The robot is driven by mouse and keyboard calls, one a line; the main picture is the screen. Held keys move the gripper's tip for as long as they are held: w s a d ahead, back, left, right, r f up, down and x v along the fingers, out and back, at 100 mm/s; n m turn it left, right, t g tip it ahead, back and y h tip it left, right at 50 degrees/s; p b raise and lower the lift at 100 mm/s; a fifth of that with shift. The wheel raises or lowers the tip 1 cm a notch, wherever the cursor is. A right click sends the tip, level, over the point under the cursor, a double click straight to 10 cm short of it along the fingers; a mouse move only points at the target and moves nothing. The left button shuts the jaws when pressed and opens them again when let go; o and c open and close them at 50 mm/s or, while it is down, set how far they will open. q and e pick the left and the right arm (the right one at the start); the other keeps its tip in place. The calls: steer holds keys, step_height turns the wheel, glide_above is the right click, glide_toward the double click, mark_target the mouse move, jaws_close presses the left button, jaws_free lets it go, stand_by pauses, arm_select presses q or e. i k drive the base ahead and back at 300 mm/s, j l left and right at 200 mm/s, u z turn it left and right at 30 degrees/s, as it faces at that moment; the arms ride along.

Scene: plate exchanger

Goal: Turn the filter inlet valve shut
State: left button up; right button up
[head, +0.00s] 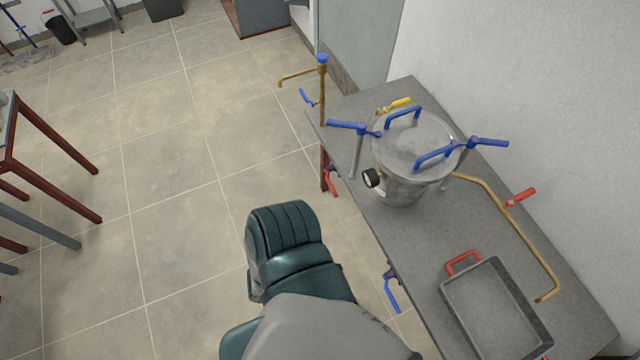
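A steel filter vessel (402,190) with a lid (408,140) stands on the grey bench. A brass pipe (488,187) runs from its right side along the bench and carries a valve with a red lever (521,197). A yellow lever (395,105) shows behind the vessel. A blue lever (308,97) is on the brass standpipe (322,85) at the bench's far left corner. I cannot tell which of these is the filter inlet valve. Neither of my grippers shows in the head view.
A grey tray (448,290) with a red handle lies on the near bench. The lid has blue handles and blue side levers (490,142). A red lever (331,183) and a blue lever (391,295) hang below the bench edge. The tiled floor (180,180) left is open.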

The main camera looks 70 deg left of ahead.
mark_target(331, 186)
steer(key=u, duration=2.15)
